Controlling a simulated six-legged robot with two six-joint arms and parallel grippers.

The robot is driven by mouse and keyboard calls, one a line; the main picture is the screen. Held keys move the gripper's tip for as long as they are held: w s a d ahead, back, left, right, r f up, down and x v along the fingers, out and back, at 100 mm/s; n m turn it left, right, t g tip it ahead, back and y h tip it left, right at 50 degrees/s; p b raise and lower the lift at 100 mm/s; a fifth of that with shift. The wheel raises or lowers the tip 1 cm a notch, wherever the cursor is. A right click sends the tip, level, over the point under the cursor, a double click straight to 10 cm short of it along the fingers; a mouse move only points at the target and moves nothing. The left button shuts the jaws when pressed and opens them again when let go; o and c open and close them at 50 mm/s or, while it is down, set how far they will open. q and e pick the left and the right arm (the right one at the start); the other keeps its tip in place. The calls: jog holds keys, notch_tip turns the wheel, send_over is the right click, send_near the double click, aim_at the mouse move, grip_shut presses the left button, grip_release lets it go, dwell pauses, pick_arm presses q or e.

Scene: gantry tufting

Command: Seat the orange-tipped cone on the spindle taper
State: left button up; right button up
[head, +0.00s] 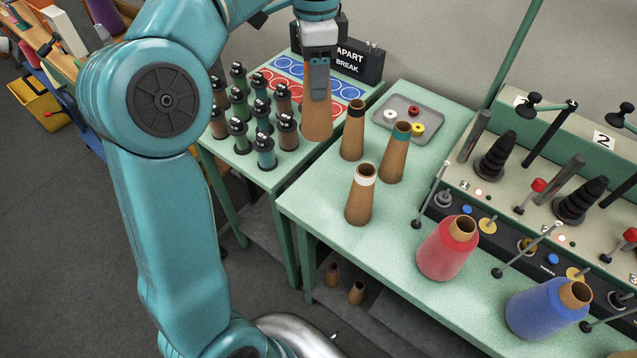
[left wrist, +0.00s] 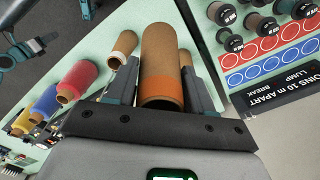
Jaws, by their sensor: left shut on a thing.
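My left gripper (head: 319,85) is shut on the brown orange-tipped cone (head: 317,122). In the head view the cone hangs below the fingers, wide end down, and the fingers hide its tip. In the left wrist view the cone (left wrist: 160,60) is between the two fingers (left wrist: 162,88), with its orange band (left wrist: 162,92) nearest the palm. Black ribbed tapers, one nearer the cones (head: 497,157) and one farther right (head: 582,202), stand bare on the machine at right. I cannot tell which one is the task's spindle taper. The held cone is well left of both. My right gripper is not in view.
Cones with black (head: 354,130), teal (head: 396,152) and white (head: 360,194) tips stand on the green table (head: 310,200). A red yarn cone (head: 447,248) and a blue one (head: 548,308) stand before the machine. A grey tray (head: 408,117) lies behind. Thin rods rise along the machine's front.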

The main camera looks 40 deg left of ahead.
pick_arm(q)
notch_tip(320, 180, down, 19)
jog(key=b, duration=0.1)
jog(key=shift+s, duration=0.2)
jog(key=shift+d+f, duration=0.1)
jog(key=shift+f, duration=0.05)
jog(key=shift+w+f+b, duration=0.1)
jog(key=shift+f+b, duration=0.15)
jog(key=shift+b, duration=0.15)
jog(key=o, duration=1.2)
jog(key=shift+r, duration=0.1)
notch_tip(320, 180, up, 16)
jog(key=shift+r+p, duration=0.15)
jog(key=shift+p, duration=0.2)
